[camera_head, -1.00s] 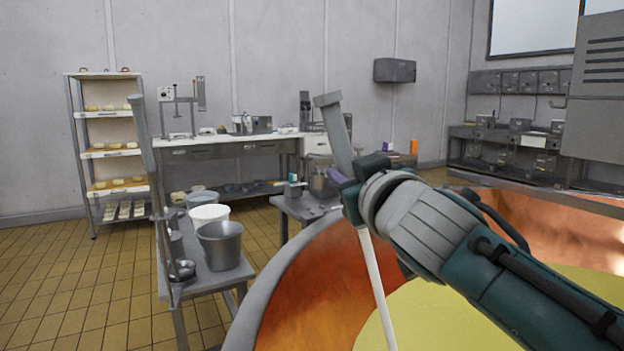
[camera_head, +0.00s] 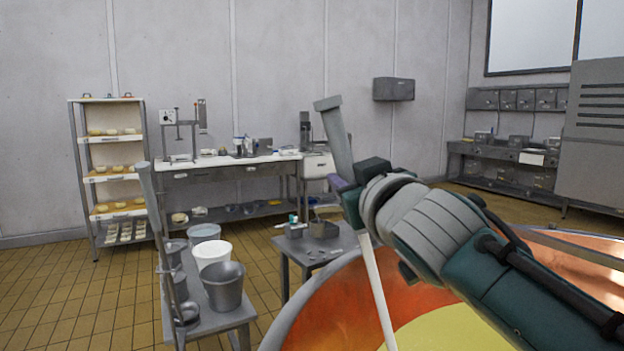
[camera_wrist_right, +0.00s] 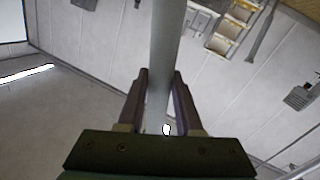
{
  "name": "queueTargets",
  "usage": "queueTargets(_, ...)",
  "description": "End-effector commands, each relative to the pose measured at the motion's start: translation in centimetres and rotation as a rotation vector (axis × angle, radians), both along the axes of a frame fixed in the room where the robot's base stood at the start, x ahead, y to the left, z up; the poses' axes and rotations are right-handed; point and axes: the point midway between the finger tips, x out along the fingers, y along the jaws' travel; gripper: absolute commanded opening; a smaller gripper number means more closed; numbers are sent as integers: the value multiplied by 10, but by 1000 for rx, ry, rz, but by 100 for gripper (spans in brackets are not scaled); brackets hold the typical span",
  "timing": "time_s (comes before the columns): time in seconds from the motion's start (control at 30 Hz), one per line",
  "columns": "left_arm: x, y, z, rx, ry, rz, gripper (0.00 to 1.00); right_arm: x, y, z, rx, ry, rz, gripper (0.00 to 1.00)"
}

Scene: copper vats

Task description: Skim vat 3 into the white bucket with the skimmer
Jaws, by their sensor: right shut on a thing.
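My right gripper (camera_head: 350,197) is shut on the handle of the skimmer (camera_head: 334,135). In the right wrist view the grey handle (camera_wrist_right: 166,45) runs between both fingers (camera_wrist_right: 159,90). The skimmer is tilted; its thin white shaft goes down in front of the vat and leaves the head view at the bottom, so its lower end is hidden. The copper vat (camera_head: 335,305) fills the lower right, holding yellow liquid (camera_head: 450,333); I see no number on it. The white bucket (camera_head: 212,258) stands on the bench at left, well apart from the gripper. My left gripper is not in view.
The bench (camera_head: 222,322) also carries a grey metal bucket (camera_head: 224,290) and a bluish bucket (camera_head: 204,232). A tall grey tool (camera_head: 151,195) stands at its left side. A small table (camera_head: 310,250) stands between bench and vat. Tiled floor is clear at left.

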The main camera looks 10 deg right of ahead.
Motion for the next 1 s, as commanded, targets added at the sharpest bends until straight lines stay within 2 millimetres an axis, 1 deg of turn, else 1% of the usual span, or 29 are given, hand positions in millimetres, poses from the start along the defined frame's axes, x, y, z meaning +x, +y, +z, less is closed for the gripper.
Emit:
queueTargets(0.03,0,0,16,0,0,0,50,0,0,17,-1,-2,1,0)
queueTargets(0.7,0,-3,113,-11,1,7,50,0,0,120,-1,-3,1,0)
queueTargets(0.9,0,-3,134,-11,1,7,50,0,0,143,-2,-3,1,0)
queueTargets(1.0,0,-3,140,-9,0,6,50,0,0,150,-1,-3,1,0)
